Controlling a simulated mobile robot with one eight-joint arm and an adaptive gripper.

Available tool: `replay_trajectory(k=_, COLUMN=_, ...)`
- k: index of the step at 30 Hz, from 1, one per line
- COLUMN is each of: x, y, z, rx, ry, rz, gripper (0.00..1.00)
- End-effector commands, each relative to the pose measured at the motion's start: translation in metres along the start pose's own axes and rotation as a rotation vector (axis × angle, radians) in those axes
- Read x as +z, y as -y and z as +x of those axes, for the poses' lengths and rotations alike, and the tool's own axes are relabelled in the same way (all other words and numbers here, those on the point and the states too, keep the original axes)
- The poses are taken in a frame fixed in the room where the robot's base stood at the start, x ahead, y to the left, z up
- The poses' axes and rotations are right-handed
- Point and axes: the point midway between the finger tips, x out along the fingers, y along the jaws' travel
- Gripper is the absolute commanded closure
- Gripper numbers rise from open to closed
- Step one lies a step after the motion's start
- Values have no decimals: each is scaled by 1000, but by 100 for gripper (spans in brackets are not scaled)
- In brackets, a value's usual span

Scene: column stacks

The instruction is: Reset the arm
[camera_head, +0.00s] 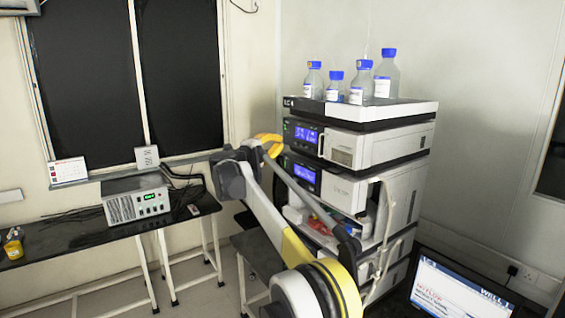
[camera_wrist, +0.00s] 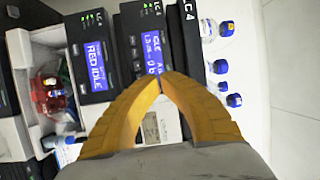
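My arm reaches up from the lower middle of the head view, with a yellow and grey link and a dark wrist. My gripper (camera_head: 270,145) has orange-yellow fingers and is in front of the left side of the column stack (camera_head: 385,188). In the wrist view, the fingers of my gripper (camera_wrist: 163,77) arch inward and their tips meet, with nothing seen between them. They appear in front of the stack's display modules. I cannot tell whether they touch the stack.
Several blue-capped bottles (camera_head: 386,75) stand on the stack's top tray (camera_head: 420,108). A grey instrument box (camera_head: 136,198) sits on the dark bench (camera_head: 80,238) at left. A monitor (camera_head: 462,290) is at lower right. An open compartment with red-capped items (camera_wrist: 50,97) shows in the wrist view.

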Motion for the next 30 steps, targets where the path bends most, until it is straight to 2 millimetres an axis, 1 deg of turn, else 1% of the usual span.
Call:
replay_trajectory(k=1, x=-6, y=7, z=6, rx=-33, ry=34, rz=-21, gripper=100)
replay_trajectory(k=4, x=-13, y=36, z=9, rx=-122, ry=149, rz=-93, gripper=100)
replay_trajectory(k=6, x=-22, y=52, z=4, rx=-181, ry=238, rz=-161, gripper=100)
replay_trajectory(k=8, x=-30, y=61, z=-4, rx=-226, ry=314, rz=-226, gripper=100)
replay_trajectory(k=9, x=-38, y=63, z=-12, rx=-251, ry=363, rz=-272, gripper=100)
replay_trajectory(k=11, x=-49, y=62, z=-26, rx=-283, ry=437, rz=-347, gripper=100)
replay_trajectory(k=14, x=-74, y=45, z=-56, rx=-317, ry=557, rz=-481, gripper=100)
replay_trajectory(k=17, x=-105, y=11, z=-92, rx=-327, ry=672, rz=-626, gripper=100)
replay_trajectory(k=18, x=-118, y=-7, z=-109, rx=-324, ry=718, rz=-686, gripper=100)
replay_trajectory(k=20, x=-142, y=-40, z=-134, rx=-312, ry=784, rz=-780, gripper=100)
replay_trajectory(k=21, x=-159, y=-64, z=-151, rx=-298, ry=826, rz=-842, gripper=100)
replay_trajectory(k=23, x=-184, y=-101, z=-176, rx=-272, ry=883, rz=-930, gripper=100)
replay_trajectory(k=24, x=-200, y=-126, z=-191, rx=-251, ry=916, rz=-984, gripper=100)
replay_trajectory(k=26, x=-225, y=-164, z=-214, rx=-215, ry=963, rz=-1062, gripper=100)
replay_trajectory(k=27, x=-242, y=-189, z=-228, rx=-189, ry=992, rz=-1111, gripper=100)
replay_trajectory(k=29, x=-268, y=-227, z=-249, rx=-146, ry=1030, rz=-1182, gripper=100)
replay_trajectory(k=30, x=-285, y=-253, z=-263, rx=-115, ry=1055, rz=-1228, gripper=100)
